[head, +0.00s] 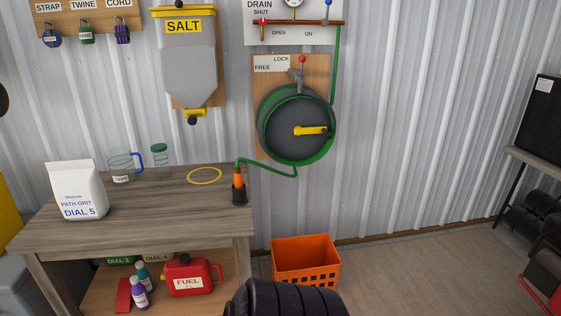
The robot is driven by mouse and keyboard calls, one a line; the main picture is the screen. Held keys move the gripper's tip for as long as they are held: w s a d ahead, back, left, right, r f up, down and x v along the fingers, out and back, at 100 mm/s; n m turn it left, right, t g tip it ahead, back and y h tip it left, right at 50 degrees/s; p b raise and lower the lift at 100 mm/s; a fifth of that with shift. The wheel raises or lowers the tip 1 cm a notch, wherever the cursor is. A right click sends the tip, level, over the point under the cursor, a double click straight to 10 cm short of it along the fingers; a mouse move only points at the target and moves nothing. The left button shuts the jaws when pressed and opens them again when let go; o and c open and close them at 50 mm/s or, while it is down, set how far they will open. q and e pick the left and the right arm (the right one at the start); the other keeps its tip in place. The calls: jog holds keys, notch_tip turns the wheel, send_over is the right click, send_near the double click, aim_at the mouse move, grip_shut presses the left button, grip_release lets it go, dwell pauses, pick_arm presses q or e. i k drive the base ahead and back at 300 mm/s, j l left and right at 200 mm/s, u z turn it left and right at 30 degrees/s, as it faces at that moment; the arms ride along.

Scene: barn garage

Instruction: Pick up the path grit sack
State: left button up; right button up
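The path grit sack (77,191) is a white bag with a folded top, labelled "PATH GRIT DIAL 5". It stands upright on the left part of the wooden workbench (150,212). Nothing touches it. Neither of my grippers shows in the head view.
A measuring jug (122,168), a jar (159,162), a yellow ring (204,176) and an orange hose nozzle in a dark holder (239,194) are on the bench. A red fuel can (190,278) and bottles are on the lower shelf.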

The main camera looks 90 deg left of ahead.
aim_at(79, 192)
jog(key=u, duration=4.1)
jog(key=i+j+z, duration=0.1)
jog(key=j, duration=0.25)
jog(key=i, duration=0.1)
